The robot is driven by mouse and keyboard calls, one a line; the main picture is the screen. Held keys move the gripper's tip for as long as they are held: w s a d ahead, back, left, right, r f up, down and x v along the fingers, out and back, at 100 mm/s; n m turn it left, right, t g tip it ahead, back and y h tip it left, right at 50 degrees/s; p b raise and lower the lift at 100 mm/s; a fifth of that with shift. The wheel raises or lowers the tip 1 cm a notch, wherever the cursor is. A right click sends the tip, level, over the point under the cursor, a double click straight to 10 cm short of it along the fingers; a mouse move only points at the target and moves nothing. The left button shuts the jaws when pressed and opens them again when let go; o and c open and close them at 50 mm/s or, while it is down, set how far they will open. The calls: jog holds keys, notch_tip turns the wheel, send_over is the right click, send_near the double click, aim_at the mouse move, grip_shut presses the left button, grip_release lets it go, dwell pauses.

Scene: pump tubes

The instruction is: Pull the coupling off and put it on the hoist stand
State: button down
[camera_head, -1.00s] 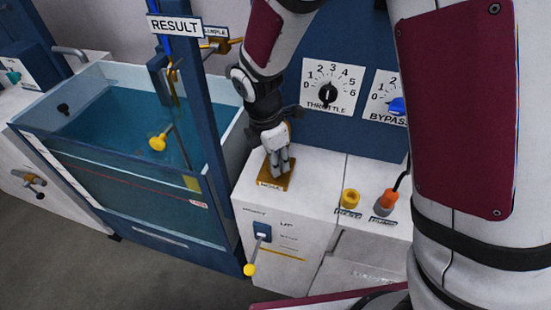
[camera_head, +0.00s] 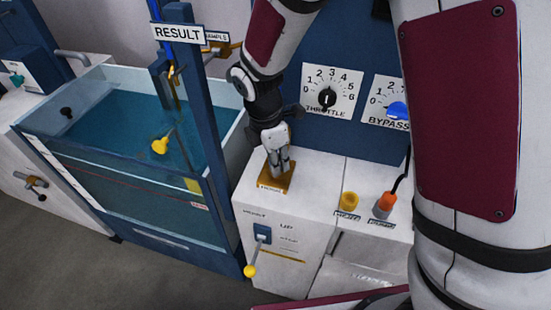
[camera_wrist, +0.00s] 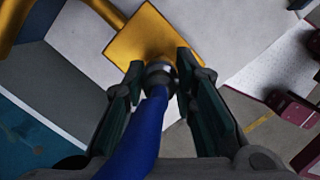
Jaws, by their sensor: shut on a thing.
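My gripper (camera_head: 281,168) points down over a yellow plate (camera_head: 287,188) on top of the white cabinet, and its fingers are shut. In the wrist view the fingers (camera_wrist: 160,82) close on a grey metal coupling (camera_wrist: 160,72) from both sides. A blue hose (camera_wrist: 138,142) runs from the coupling back toward my wrist. The coupling sits right over the edge of the yellow plate (camera_wrist: 142,38); I cannot tell whether it touches it. In the head view the coupling is hidden by the fingers. The plate's small front label is hard to read.
A water tank (camera_head: 120,125) stands to the left, with a blue post (camera_head: 195,110) at its near edge. A yellow fitting (camera_head: 349,202) and an orange fitting (camera_head: 384,204) stand on the cabinet to the right. A lever switch (camera_head: 262,236) is on the cabinet front.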

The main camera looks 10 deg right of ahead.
jog(key=shift+r, duration=0.15)
jog(key=shift+r+p, duration=1.3)
jog(key=shift+r, duration=0.6)
